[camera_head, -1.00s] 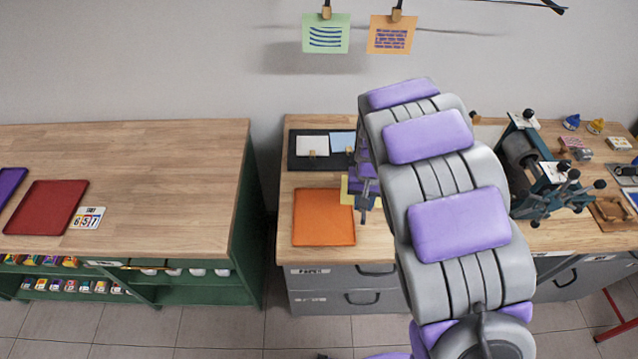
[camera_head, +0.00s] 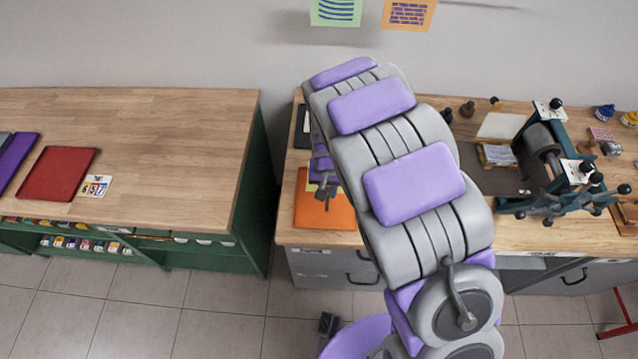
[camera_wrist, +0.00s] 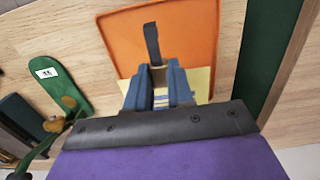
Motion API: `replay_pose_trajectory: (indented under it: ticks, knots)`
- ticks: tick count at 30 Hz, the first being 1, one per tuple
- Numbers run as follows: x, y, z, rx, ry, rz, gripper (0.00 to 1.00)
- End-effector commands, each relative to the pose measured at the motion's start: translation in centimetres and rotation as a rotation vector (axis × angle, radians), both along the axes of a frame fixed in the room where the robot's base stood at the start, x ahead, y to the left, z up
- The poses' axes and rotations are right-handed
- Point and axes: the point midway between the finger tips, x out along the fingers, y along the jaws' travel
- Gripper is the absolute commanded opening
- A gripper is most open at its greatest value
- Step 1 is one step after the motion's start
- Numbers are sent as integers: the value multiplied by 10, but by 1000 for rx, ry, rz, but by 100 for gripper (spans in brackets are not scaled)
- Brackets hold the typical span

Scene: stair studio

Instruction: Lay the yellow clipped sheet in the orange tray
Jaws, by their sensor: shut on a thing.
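The orange tray (camera_head: 310,214) lies flat on the right-hand wooden bench, partly hidden by my arm. It also shows in the wrist view (camera_wrist: 186,30). My gripper (camera_head: 322,190) is over the tray in the head view. In the wrist view its blue-grey fingers (camera_wrist: 156,82) are shut on the clip of the yellow sheet (camera_wrist: 197,82). The sheet shows beside the fingers and overlaps the tray in that view. Most of the sheet is hidden by the gripper, and its height above the tray cannot be told.
A press (camera_head: 550,160) stands on the bench to the right. Left of a gap is a green cabinet with a wooden top (camera_head: 150,130), holding a red tray (camera_head: 58,173) and a number card (camera_head: 95,186). A green sheet (camera_head: 336,11) and an orange sheet (camera_head: 408,14) hang on the wall.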

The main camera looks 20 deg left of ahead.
Motion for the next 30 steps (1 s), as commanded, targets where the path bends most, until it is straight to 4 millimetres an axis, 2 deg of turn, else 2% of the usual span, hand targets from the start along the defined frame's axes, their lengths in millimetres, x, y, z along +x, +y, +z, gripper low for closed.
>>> replay_pose_trajectory:
  ticks: [11,23,30]
  knots:
    - [1,18,-34,-18,-1,0,0]
    - [0,2,-58,-3,1,-1,0]
    - [2,10,-75,-10,-3,-1,0]
